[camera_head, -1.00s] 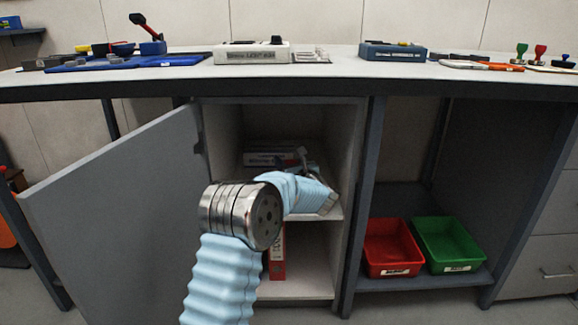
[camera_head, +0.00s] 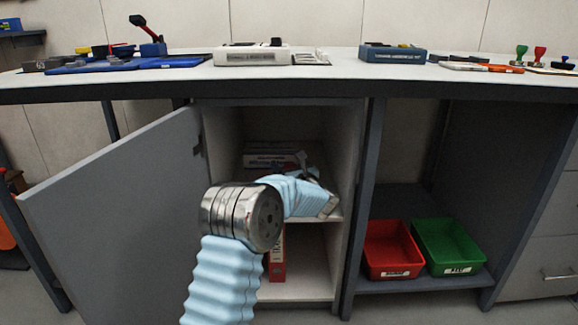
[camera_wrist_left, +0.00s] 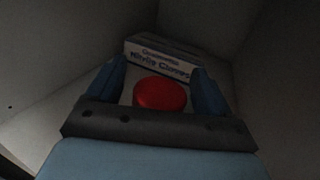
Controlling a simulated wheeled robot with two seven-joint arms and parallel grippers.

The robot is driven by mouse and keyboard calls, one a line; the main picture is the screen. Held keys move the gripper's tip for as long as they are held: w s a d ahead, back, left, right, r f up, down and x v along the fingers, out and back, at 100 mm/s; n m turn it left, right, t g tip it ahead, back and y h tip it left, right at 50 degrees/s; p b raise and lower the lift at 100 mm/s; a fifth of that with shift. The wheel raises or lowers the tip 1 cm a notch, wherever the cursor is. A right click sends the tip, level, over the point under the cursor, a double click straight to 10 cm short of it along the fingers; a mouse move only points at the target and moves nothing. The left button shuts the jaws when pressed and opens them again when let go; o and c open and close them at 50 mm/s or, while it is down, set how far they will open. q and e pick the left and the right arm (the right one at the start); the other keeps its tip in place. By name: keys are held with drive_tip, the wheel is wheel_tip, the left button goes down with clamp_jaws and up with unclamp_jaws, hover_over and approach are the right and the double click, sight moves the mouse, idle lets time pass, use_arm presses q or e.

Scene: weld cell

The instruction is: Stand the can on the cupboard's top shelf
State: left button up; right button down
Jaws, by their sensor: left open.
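The can (camera_wrist_left: 160,94) shows in the left wrist view as a round red top between my two fingers. It appears upright on the cupboard's top shelf (camera_head: 300,219); its lower part is hidden by my gripper. My left gripper (camera_wrist_left: 159,67) is open, with one finger on each side of the can, and I cannot tell whether either touches it. In the head view my left arm reaches into the open cupboard (camera_head: 350,150) over the top shelf, and my wrist hides the can. My right gripper is not in view.
A white glove box (camera_wrist_left: 160,58) stands just behind the can. The cupboard door (camera_head: 120,215) is swung open to the left. A red item (camera_head: 277,262) stands on the lower shelf. A red bin (camera_head: 392,250) and green bin (camera_head: 450,246) are at the right. The bench top (camera_head: 340,70) is above.

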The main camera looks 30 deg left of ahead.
use_arm(q)
drive_tip(key=v, duration=1.2)
